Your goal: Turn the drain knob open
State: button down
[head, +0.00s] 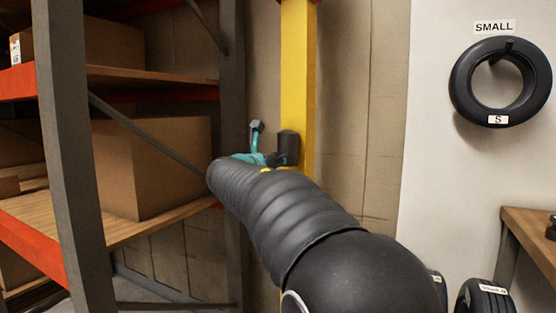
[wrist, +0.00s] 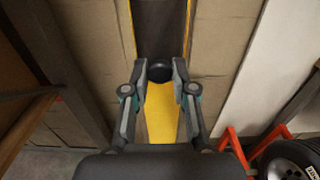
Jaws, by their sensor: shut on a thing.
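The drain knob is a round black knob (wrist: 159,71) at the upper middle of the wrist view, in front of a yellow post (wrist: 161,112). My gripper (wrist: 160,75) has one fingertip on each side of the knob and is shut on it. In the head view my gripper (head: 262,158) shows only as teal and dark parts beyond my black arm, beside the yellow post (head: 297,65). A dark block (head: 288,146) shows there against the post. My arm hides most of the grip in the head view, and the knob's turn angle cannot be told.
A shelf rack with a grey upright (head: 70,150) and cardboard boxes (head: 150,165) stands at the left. A small tyre (head: 462,85) hangs on the white wall at right, with a wooden table (head: 535,235) below. A red stand (wrist: 236,145) and a wheel (wrist: 290,160) are at lower right.

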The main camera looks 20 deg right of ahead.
jog(key=c, duration=0.9)
grip_release()
jog(key=shift+c, duration=0.2)
jog(key=v, duration=1.2)
